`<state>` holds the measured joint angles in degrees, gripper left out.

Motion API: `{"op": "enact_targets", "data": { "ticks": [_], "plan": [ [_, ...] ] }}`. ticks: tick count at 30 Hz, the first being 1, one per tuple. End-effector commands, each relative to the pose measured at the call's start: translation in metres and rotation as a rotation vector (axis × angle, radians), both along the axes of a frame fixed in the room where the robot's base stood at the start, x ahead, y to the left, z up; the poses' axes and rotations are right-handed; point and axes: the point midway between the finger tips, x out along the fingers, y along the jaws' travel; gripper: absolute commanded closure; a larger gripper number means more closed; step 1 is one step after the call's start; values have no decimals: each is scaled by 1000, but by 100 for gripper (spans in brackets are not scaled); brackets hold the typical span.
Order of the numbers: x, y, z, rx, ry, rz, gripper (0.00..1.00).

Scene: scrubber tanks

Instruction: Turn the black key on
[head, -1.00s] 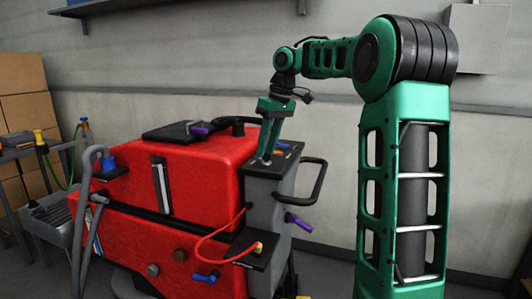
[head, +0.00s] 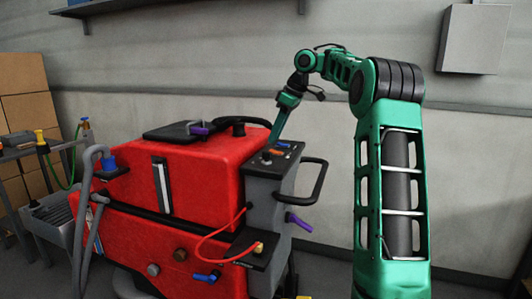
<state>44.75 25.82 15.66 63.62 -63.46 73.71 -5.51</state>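The red scrubber machine (head: 210,180) has a grey control panel (head: 256,170) at its right end. A small black knob-like part (head: 266,156) on the panel top may be the black key; it is too small to tell how it is turned. An orange part (head: 283,144) and a small blue part (head: 277,152) sit beside it. My gripper (head: 273,140) points down at the panel's back edge, seen nearly edge-on. Its fingertips are close behind the small parts; I cannot tell whether they touch anything or how far apart they are.
A black handle loop (head: 318,182) and a purple lever (head: 299,222) stick out right of the panel. A red cable (head: 205,243) hangs in front. A dark lid with a purple latch (head: 199,130) lies on top. A wall box (head: 476,38) hangs at the upper right.

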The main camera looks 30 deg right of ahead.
Motion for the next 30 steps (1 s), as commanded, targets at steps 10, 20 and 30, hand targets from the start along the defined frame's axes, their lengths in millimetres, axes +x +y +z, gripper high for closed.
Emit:
{"op": "enact_targets", "data": {
  "ticks": [10, 20, 30],
  "plan": [
    [12, 11, -38, 0, 1, 0, 71],
    [20, 16, -63, 0, -1, 0, 71],
    [21, 16, -65, -1, -2, -1, 71]
  ]
}}
